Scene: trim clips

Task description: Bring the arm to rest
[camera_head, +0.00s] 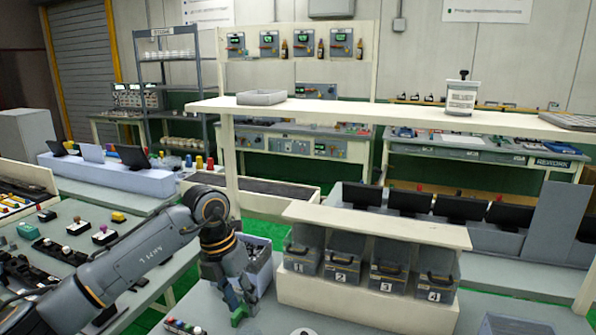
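My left arm reaches in from the lower left and bends down at the elbow. My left gripper (240,308) hangs low over the near grey worktop, in front of a grey bin (259,268). Its fingers point down and look dark with green and blue parts. They are too small and dark to tell whether they are open or hold anything. My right gripper is out of view. No trim clip can be made out clearly.
Numbered grey bins (343,272) stand in a cream rack (360,300) right of the gripper. A strip of small coloured pieces (184,327) lies on the worktop at lower left. A shelf (400,115) spans above with a labelled container (461,97). Bare worktop lies between gripper and rack.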

